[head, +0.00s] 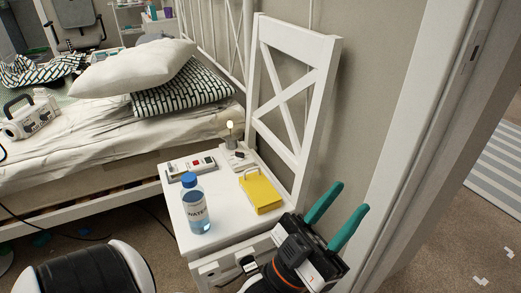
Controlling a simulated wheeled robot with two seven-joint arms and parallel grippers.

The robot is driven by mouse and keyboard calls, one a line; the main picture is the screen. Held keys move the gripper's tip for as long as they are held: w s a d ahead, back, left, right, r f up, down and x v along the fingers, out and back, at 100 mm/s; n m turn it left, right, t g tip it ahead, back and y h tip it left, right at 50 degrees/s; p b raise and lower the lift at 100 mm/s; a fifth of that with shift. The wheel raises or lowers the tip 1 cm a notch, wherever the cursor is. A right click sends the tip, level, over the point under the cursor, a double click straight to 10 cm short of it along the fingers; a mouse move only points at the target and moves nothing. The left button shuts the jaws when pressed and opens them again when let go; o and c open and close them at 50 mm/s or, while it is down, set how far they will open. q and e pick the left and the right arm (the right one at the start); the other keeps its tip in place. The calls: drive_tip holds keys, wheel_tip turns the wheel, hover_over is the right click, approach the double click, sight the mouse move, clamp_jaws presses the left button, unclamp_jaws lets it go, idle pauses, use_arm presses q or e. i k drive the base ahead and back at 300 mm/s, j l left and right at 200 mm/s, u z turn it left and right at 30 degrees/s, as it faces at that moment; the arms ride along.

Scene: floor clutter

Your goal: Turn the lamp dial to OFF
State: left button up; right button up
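A small lamp with a glowing bulb (230,125) stands at the back of the white nightstand (217,238). Its pale base (236,160) carries small dark marks. They are too small to tell which is the dial or where it points. A flat white and grey unit with a red part (193,168) lies to the left of the lamp; I cannot tell whether it belongs to it. My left gripper (352,196) is open and empty, its teal fingers apart, to the right of the nightstand in the picture and away from the lamp. My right gripper is not in view.
A water bottle with a blue cap (195,206) stands upright on the nightstand's left front. A yellow box (261,191) lies on its right side. The bed (85,150) is at left, a door frame (420,130) at right.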

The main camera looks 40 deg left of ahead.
sight(239, 156)
drive_tip(key=k+j+z, duration=0.1)
drive_tip(key=j+z, duration=0.2)
drive_tip(key=k+j+z, duration=0.3)
drive_tip(key=j+z, duration=0.3)
drive_tip(key=k+j+z, duration=0.2)
drive_tip(key=k+j, duration=1.2)
